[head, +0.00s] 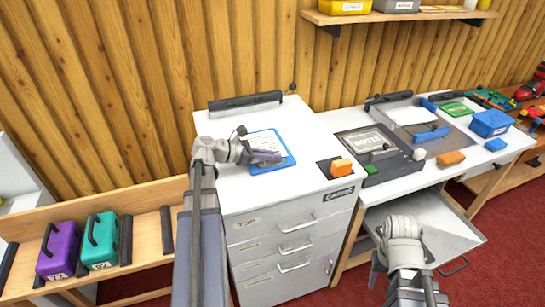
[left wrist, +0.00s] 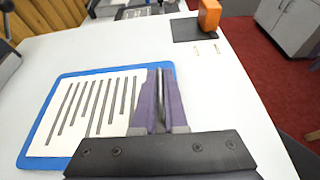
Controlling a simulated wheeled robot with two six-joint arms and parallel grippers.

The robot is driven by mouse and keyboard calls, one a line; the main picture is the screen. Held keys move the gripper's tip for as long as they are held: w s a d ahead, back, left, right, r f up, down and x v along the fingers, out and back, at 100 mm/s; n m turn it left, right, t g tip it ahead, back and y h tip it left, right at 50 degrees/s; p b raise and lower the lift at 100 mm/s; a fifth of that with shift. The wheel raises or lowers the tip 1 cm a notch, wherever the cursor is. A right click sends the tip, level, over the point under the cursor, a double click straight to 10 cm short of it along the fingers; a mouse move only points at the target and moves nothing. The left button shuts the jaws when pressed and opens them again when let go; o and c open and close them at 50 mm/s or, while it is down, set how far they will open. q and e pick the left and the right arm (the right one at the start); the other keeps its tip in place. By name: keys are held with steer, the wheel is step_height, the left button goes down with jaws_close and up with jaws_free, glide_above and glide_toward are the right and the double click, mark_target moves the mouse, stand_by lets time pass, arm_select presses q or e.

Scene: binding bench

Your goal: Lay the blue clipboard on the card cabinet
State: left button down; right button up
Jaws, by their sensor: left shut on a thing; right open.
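The blue clipboard (head: 270,149) with a white lined sheet is over the white top of the card cabinet (head: 307,142), left of its middle. It looks flat, and I cannot tell whether it fully rests on the top. My left gripper (head: 266,156) is shut on the clipboard at its right side. In the left wrist view, the purple fingers (left wrist: 160,100) are close together over the right edge of the clipboard (left wrist: 62,120). My right gripper (head: 402,228) is open and away from the clipboard, in front of the bench; its fingers are hard to make out.
An orange block (head: 341,167) sits on a dark pad at the cabinet's right edge. A black-edged bar (head: 245,100) stands along the back. An open tray drawer (head: 445,246) juts out right. Purple (head: 59,250) and teal (head: 101,240) cases stand on the left shelf.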

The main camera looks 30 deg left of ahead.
arm_select(q)
steer(key=c, duration=1)
jaws_free()
steer(key=shift+o, duration=0.2)
steer(key=shift+r, duration=0.1)
steer(key=p+v, duration=0.4)
steer(key=v, duration=0.7)
steer(key=shift+r+p, duration=0.1)
steer(key=shift+p, duration=0.25)
steer(key=shift+s+a+r, duration=0.1)
steer(key=shift+s+a, duration=0.2)
steer(key=shift+s, duration=0.05)
